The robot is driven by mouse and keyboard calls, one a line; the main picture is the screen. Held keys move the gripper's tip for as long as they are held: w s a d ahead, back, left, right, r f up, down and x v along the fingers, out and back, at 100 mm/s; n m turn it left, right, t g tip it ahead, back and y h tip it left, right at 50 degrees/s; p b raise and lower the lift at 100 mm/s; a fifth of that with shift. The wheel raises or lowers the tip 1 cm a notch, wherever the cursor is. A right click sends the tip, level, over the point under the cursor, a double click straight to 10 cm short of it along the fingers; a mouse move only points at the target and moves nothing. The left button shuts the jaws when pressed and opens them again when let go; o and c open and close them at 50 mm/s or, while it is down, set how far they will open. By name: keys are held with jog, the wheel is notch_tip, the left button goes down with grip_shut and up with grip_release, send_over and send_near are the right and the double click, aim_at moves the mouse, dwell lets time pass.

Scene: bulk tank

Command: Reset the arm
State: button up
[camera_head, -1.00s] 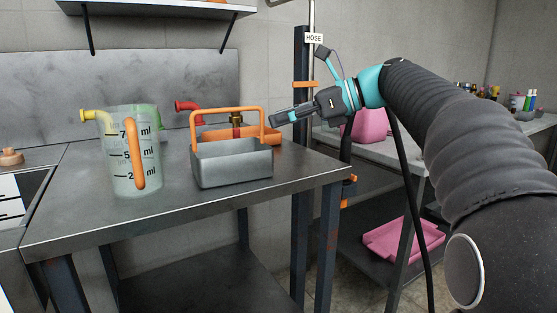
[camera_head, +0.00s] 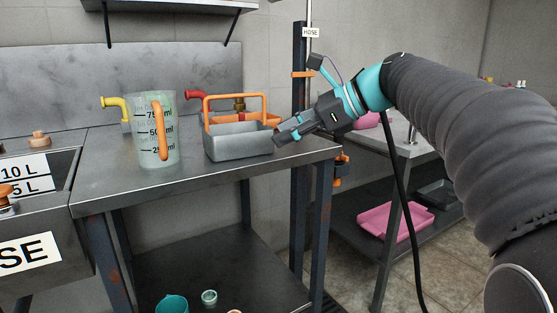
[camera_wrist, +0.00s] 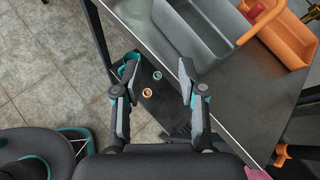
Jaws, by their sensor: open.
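My gripper (camera_head: 283,137) is at the right end of the steel table in the head view, close to the grey caddy (camera_head: 240,146) with its orange handle. In the wrist view my gripper (camera_wrist: 156,75) has its two fingers spread wide, with nothing between them. The caddy also shows in the wrist view (camera_wrist: 188,33), beyond the fingertips and to the right. My arm reaches in from the right, bent downward at the wrist. I cannot tell from the head view whether a fingertip touches the caddy.
A measuring jug (camera_head: 143,140) with an orange handle stands left of the caddy. An orange tray (camera_wrist: 290,38) lies behind the caddy. A sink (camera_head: 62,172) is at the left. A pink tray (camera_head: 395,221) lies on a lower shelf at the right. Small cups (camera_head: 209,297) sit below the table.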

jog(key=s+d+f+n+h+p, duration=0.1)
jog(key=s+d+f+n+h, duration=0.4)
jog(key=s+f+n, duration=0.4)
jog(key=s+d+f+n+t+h+p, duration=0.1)
jog(key=s+d+f+n+h, duration=0.5)
jog(key=s+f, duration=1)
jog(key=d+n, duration=0.2)
jog(key=n, duration=0.1)
jog(key=shift+d+f+t, duration=0.2)
jog(key=shift+d+t, duration=0.05)
jog(key=shift+t, duration=0.05)
